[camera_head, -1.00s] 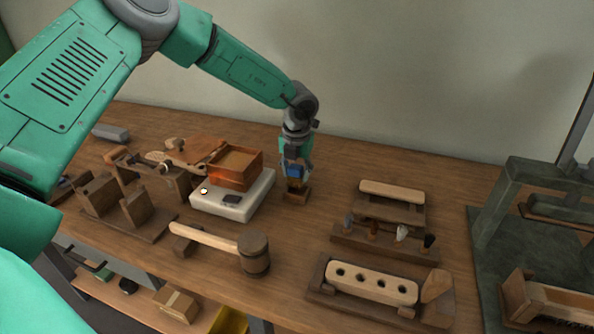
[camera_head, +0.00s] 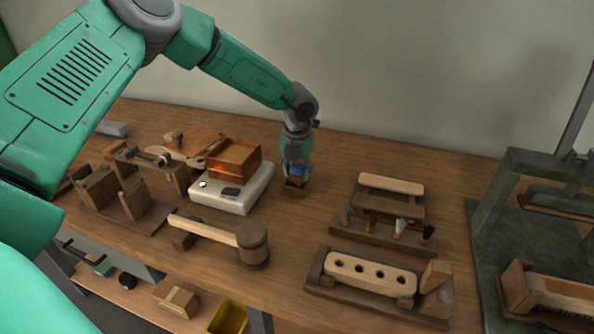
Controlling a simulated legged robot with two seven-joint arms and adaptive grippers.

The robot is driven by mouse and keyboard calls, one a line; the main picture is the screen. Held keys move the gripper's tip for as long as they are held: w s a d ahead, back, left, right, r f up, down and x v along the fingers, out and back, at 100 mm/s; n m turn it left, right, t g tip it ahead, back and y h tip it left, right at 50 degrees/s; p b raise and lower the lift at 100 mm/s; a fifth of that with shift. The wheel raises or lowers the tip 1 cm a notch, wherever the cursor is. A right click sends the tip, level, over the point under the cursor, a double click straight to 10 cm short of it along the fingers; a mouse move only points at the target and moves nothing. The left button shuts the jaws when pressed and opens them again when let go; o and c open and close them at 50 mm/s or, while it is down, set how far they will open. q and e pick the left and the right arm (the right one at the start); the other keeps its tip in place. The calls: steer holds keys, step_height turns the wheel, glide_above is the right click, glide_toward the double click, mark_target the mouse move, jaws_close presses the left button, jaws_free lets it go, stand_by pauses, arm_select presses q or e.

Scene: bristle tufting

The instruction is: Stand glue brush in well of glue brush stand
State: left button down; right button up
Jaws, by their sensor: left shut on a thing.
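My left gripper (camera_head: 297,172) points down at the back middle of the bench, just right of the scale. It is shut on the glue brush (camera_head: 293,170), of which a blue part shows between the fingers. The glue brush stand (camera_head: 294,188), a small dark brown wooden block, is directly below. The brush's lower end is hidden by the fingers and the stand, so I cannot tell how deep it sits in the well. My right gripper is not in view.
A white scale (camera_head: 234,197) carrying a copper-coloured open box (camera_head: 233,160) stands close left. A wooden mallet (camera_head: 252,246) lies in front. A rack of small tufts (camera_head: 383,233) and a drilled brush block (camera_head: 370,272) are at right.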

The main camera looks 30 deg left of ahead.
mark_target(295, 164)
arm_select(q)
steer(key=shift+s+a+f, duration=0.1)
steer(key=shift+s+f, duration=0.25)
steer(key=shift+f, duration=0.15)
steer(key=c, duration=1)
jaws_free()
steer(key=shift+o, duration=0.2)
steer(key=shift+w+a, duration=0.15)
steer(key=shift+w, duration=0.1)
steer(key=o, duration=0.4)
steer(key=shift+r, duration=0.15)
steer(key=shift+d+r, duration=0.2)
steer(key=shift+a+r+p, duration=0.15)
steer(key=shift+r+p, duration=1.3)
steer(key=shift+p, duration=0.05)
steer(key=shift+r+p, duration=1.6)
steer(key=shift+r, duration=0.3)
